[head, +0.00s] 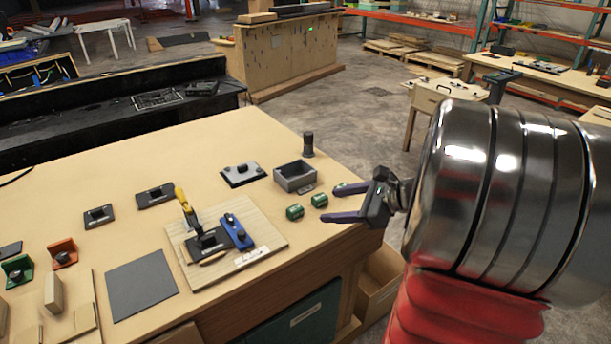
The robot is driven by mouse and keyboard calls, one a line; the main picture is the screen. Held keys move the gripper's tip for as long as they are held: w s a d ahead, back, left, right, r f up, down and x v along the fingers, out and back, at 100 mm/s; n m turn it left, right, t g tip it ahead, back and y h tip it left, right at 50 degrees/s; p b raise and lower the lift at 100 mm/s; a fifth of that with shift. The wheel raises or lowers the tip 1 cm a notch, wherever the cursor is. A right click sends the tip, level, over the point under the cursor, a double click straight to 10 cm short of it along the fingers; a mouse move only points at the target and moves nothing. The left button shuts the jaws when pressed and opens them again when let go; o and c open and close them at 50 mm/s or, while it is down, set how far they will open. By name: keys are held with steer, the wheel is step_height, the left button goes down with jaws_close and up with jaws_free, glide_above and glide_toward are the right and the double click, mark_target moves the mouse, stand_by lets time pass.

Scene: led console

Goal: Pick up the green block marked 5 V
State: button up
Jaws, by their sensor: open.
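Two small green blocks lie on the wooden table (110,165) near its right edge: a left one (295,212) and a right one (319,200). Their markings are too small to read, so I cannot tell which is 5 V. Another bit of green (340,185) shows at the tip of my upper finger; I cannot tell whether it is a third block. My gripper (334,203) is open, with its two dark purple fingers pointing left, just right of the right block. Nothing is visibly held between the fingers.
A grey open box (295,178) and a dark upright cylinder (308,145) stand behind the blocks. A dark grey mat (141,284) lies front left.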

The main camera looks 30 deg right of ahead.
steer(key=s+d+f+m+t+h, duration=0.1)
steer(key=s+d+m+t+h, duration=0.1)
steer(key=d+m, duration=0.5)
steer(key=d, duration=0.6)
steer(key=shift+s+f+t+h, duration=0.25)
steer(key=shift+s+t+h, duration=0.1)
steer(key=shift+t+h, duration=0.05)
steer(key=shift+a, duration=0.1)
steer(key=shift+x, duration=4.35)
steer(key=shift+f, duration=0.1)
steer(key=shift+x, duration=2.6)
steer(key=shift+c, duration=0.2)
steer(key=c, duration=1.1)
